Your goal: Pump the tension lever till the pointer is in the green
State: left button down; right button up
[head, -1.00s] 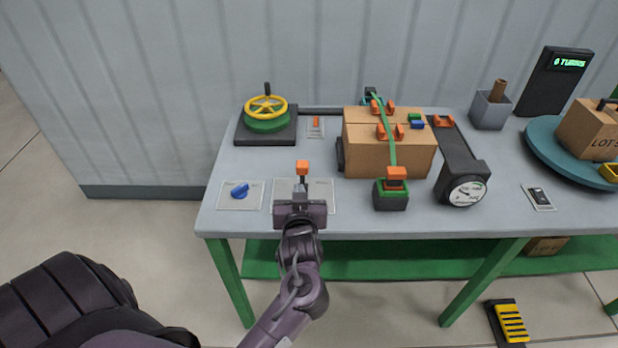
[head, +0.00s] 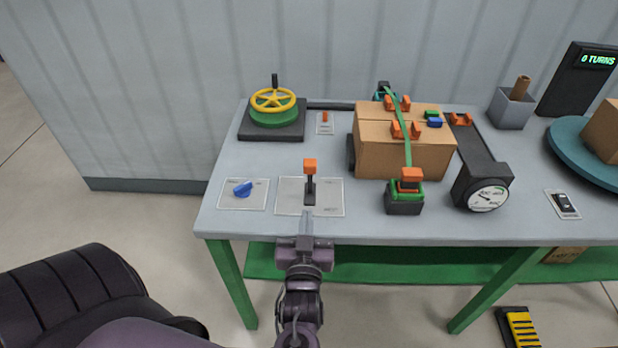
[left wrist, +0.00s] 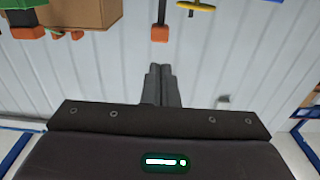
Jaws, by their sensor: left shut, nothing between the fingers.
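An upright black lever with an orange knob (head: 310,166) stands on a pale plate (head: 331,196) at the table's front left. A green strap (head: 405,140) runs over two brown boxes to a green and black ratchet with an orange-topped handle (head: 411,175). The round gauge (head: 487,196) has a white face with a green band at upper right; its small pointer seems to lie toward the left, outside the band. My left gripper (head: 309,218) is shut and empty, just in front of the lever, apart from its knob. The knob (left wrist: 160,33) shows beyond the fingertips in the left wrist view. My right gripper is out of view.
A blue knob (head: 242,189) sits left of the lever. A yellow handwheel (head: 273,100) stands behind. The brown boxes (head: 390,158) stand to the right. A switch plate (head: 563,203) and blue turntable (head: 572,160) are far right. Bare tabletop lies between handwheel and lever.

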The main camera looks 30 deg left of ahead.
aim_at(310, 170)
pick_arm(q)
jog(key=p+x, duration=0.3)
jog(key=x, duration=0.8)
jog(key=shift+w+a+r, duration=0.1)
jog(key=shift+a, duration=0.05)
jog(key=shift+w+a, duration=0.25)
jog(key=shift+w, duration=0.2)
